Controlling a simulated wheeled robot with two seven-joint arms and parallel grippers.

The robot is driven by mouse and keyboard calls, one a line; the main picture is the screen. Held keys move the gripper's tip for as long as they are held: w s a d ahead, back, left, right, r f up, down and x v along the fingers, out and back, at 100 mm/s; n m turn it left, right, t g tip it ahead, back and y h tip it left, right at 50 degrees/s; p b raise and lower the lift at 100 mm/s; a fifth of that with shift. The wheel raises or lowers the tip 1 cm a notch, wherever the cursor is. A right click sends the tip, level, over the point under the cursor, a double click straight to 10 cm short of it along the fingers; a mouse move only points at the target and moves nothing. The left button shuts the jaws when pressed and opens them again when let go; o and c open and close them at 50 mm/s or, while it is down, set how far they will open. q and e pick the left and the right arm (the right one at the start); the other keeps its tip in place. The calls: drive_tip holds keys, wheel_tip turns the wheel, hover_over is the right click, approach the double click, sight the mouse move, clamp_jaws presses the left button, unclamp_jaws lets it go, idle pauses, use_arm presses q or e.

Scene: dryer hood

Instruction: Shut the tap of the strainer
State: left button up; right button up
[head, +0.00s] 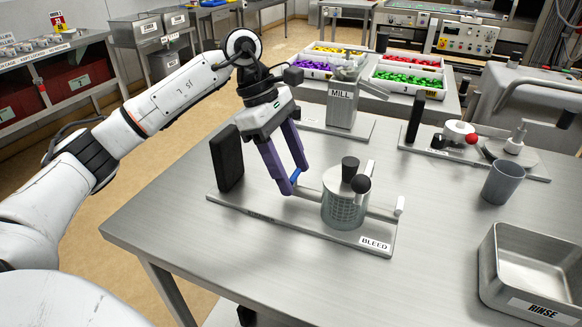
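The strainer (345,209) is a grey perforated cylinder on a flat base plate (300,228), with a black knob (350,168) on top and a black ball (361,185) at its side. A pipe runs out on both sides. A small blue lever (295,175), which looks like the tap's handle, shows at the left pipe. My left gripper (294,180) points down there, its two purple fingers apart, one on each side of the blue lever. I cannot tell whether either finger touches it. The fingertips partly hide the tap. My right gripper is not in view.
A black upright block (227,158) stands on the plate's left end. A BLEED label (375,243) is at its right end. The mill (343,98) stands behind, a grey cup (503,183) and the RINSE basin (535,270) to the right. The table front is clear.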

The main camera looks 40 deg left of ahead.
use_arm(q)
drive_tip(key=w+v, duration=0.1)
drive_tip(key=v, duration=0.9)
drive_tip(key=shift+s, duration=0.45)
drive_tip(key=shift+r, duration=0.15)
